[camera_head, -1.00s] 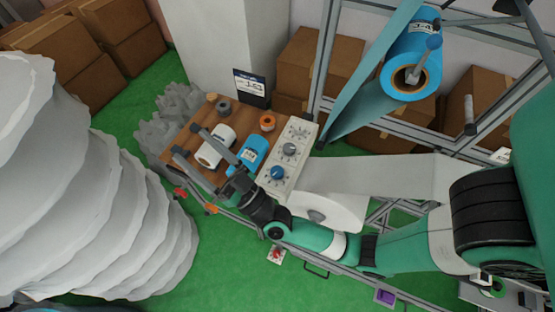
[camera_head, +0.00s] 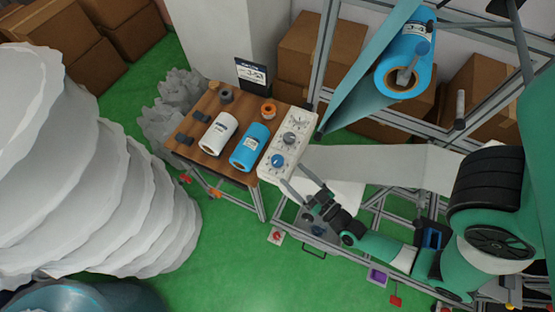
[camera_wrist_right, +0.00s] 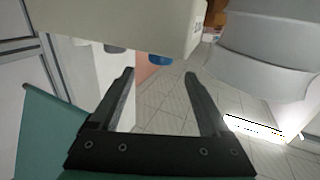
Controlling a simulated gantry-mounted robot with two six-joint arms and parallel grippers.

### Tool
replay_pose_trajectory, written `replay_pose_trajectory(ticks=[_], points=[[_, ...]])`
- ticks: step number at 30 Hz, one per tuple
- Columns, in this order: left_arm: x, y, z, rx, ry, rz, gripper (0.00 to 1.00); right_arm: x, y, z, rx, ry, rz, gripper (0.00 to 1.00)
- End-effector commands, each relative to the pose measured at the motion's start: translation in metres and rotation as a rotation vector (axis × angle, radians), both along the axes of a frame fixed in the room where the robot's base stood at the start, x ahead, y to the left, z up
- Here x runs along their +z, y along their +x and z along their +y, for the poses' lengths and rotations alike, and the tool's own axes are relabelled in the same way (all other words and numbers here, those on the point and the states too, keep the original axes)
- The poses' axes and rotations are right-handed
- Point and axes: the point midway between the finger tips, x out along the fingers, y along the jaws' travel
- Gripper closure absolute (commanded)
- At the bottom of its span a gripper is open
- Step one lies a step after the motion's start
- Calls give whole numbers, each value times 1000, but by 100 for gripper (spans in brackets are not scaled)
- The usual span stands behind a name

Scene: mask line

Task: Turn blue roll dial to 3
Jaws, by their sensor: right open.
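The blue dial (camera_head: 277,160) sits at the near end of a white control panel (camera_head: 264,172). I cannot read its pointer's number. A grey dial (camera_head: 290,138) is farther up the panel, with a light dial at its far end. My right gripper (camera_head: 291,174) is open and empty beside the panel's near right end, apart from the blue dial. In the right wrist view the open fingers (camera_wrist_right: 159,77) point towards the blue dial (camera_wrist_right: 160,60), partly hidden by the panel's pale edge. My left gripper is not in view.
Left of the panel, a wooden table (camera_head: 208,167) bears a white roll (camera_head: 218,134), a blue roll (camera_head: 250,147) and small rings. A dark display sign (camera_head: 252,74) stands behind. A large blue film roll (camera_head: 405,60) hangs on the metal frame. White stacked material (camera_head: 80,170) fills the left.

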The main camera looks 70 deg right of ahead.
Motion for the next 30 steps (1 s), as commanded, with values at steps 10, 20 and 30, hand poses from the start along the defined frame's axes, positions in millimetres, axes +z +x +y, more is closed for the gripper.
replay_pose_trajectory(ticks=[10,20,30], points=[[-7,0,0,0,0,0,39,0,66,-35,1,0,-4,20],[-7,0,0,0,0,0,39,0,75,-40,2,0,-1,20],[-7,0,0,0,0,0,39,1,75,-40,2,0,-2,70]])
